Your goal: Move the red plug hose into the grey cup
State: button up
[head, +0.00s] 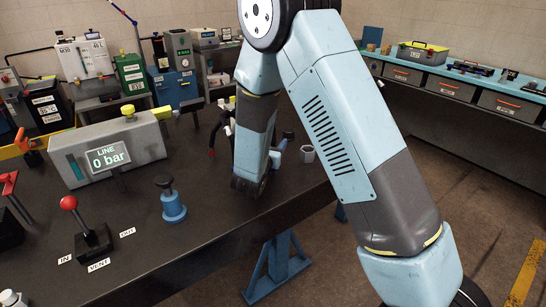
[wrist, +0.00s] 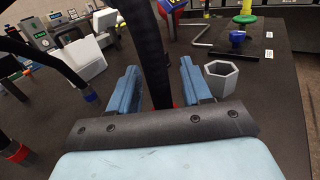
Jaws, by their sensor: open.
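In the wrist view, my gripper (wrist: 159,78) is open, with one blue finger on each side of a black hose (wrist: 154,50). Red shows at the lower end of this hose, just above my gripper's dark front edge, which hides the rest. I cannot tell whether the fingers touch the hose. The grey cup (wrist: 221,77) is six-sided and open-topped, standing just right of the right finger. In the head view, the cup (head: 307,154) is on the bench, right of my wrist, which hides most of the gripper and hoses.
Another black hose with a blue end (wrist: 90,95) and one with a red end (wrist: 16,153) are at the left. A pale block (wrist: 82,62) stands behind them. In the head view, a gauge box (head: 108,152), red-knobbed lever (head: 92,240) and blue fitting (head: 172,205) occupy the bench.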

aim_at(275, 135)
grip_shut()
dwell(0.3)
dwell(0.3)
jog(key=shift+r, duration=0.45)
notch_tip(275, 135, up, 2)
jog(key=shift+r, duration=0.25)
jog(key=s+a+r, duration=0.6)
jog(key=s+r, duration=0.3)
jog(key=s, duration=0.3)
jog(key=shift+s+a+r, duration=0.15)
jog(key=shift+s+r, duration=0.1)
jog(key=shift+r, duration=0.05)
jog(key=shift+s, duration=0.1)
